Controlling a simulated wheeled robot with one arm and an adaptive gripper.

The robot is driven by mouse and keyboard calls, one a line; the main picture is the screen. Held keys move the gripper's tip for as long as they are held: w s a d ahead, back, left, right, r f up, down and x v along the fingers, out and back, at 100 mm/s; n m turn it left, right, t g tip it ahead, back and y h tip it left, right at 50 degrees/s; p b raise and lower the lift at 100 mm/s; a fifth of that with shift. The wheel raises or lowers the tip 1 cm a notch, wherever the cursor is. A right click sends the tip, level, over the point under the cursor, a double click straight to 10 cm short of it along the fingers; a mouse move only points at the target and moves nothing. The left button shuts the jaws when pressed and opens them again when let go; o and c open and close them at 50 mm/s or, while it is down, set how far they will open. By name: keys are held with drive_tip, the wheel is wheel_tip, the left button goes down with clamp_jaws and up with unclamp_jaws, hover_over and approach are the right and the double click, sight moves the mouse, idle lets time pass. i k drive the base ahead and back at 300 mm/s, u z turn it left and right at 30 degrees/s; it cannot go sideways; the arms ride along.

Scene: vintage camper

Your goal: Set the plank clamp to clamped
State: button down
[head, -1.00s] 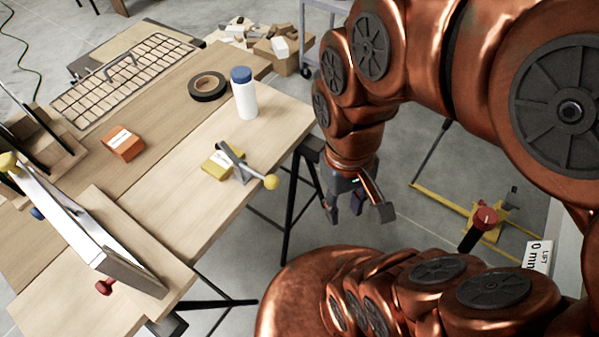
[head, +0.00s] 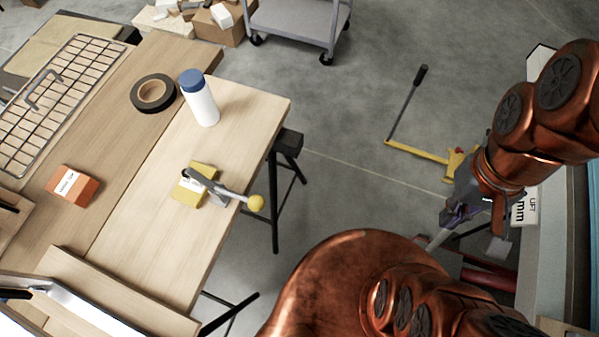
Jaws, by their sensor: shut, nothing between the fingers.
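A grey metal toggle clamp (head: 213,187) with a yellow ball on its lever sits near the right edge of the pale plank (head: 150,225). It looks like the plank clamp. Its lever lies low, slanting down to the right, with the ball (head: 256,203) past the plank's edge. A yellow box (head: 188,192) with a white label is beside or under the clamp; I cannot tell if it is gripped. My gripper (head: 468,240) is shut and empty at the right, well away from the clamp, above the floor by the lift.
A white bottle (head: 203,106) with a blue cap, black tape (head: 153,93), an orange box (head: 73,186) and a wire rack (head: 58,95) are on the bench. A yellow frame with a lever (head: 420,152) stands on the floor.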

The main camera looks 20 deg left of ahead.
sight(256, 203)
drive_tip(key=z, duration=0.1)
drive_tip(key=k, duration=1.25)
drive_tip(key=u, duration=2.35)
